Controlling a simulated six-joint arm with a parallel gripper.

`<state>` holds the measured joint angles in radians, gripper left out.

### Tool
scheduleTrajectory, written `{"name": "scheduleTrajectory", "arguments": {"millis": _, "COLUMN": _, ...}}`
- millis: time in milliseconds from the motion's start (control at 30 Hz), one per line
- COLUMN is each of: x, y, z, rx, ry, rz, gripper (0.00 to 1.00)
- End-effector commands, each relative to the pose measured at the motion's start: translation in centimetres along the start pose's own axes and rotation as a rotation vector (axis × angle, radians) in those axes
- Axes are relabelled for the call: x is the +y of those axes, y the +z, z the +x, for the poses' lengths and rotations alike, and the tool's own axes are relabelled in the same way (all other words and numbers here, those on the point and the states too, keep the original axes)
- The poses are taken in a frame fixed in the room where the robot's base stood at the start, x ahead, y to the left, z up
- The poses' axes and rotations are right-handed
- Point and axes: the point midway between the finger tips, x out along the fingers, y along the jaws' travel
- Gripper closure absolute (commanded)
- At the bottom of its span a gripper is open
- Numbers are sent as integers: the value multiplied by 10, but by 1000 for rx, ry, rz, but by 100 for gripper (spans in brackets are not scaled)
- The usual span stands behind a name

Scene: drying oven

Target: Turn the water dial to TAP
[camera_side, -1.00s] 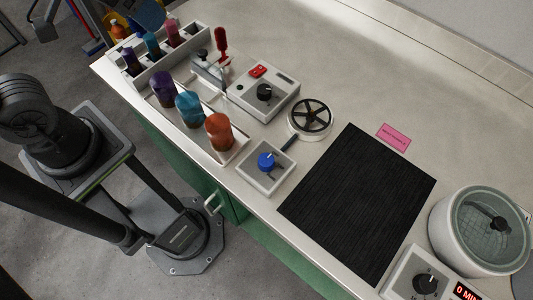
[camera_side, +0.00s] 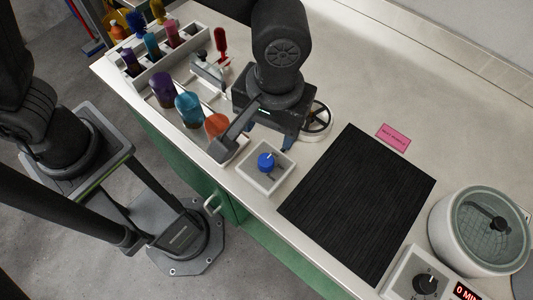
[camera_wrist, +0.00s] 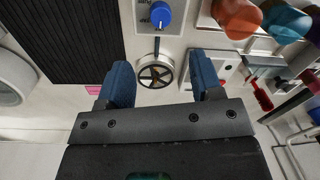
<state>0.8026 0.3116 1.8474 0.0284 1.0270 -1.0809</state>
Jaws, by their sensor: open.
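The blue dial (camera_side: 266,162) sits on a small white box (camera_side: 259,179) near the front edge of the counter. In the wrist view the blue dial (camera_wrist: 161,14) is at the top edge, with its white pointer toward the bottom of the picture; its lettering is too small to read surely. My gripper (camera_wrist: 161,72) is open and empty, its two blue fingers spread apart. In the side view my gripper (camera_side: 266,133) hangs above the counter just behind the dial, apart from it. One finger is mostly hidden there.
A black-spoked wheel (camera_side: 318,118) stands right beside my gripper. Purple, blue and orange bottles (camera_side: 188,108) stand to the left. A black mat (camera_side: 358,205) lies to the right with nothing on it. A pink label (camera_side: 393,138) and a round glass-lidded vessel (camera_side: 487,230) are farther right.

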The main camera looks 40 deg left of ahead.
Motion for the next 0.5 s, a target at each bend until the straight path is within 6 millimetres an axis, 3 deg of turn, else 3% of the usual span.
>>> {"name": "scheduleTrajectory", "arguments": {"millis": 300, "x": -1, "y": 0, "z": 67, "rx": -3, "ry": -5, "rz": 1, "gripper": 40}}
{"name": "scheduleTrajectory", "arguments": {"millis": 500, "x": -1, "y": 0, "z": 98, "rx": -1, "ry": -3, "rz": 1, "gripper": 40}}
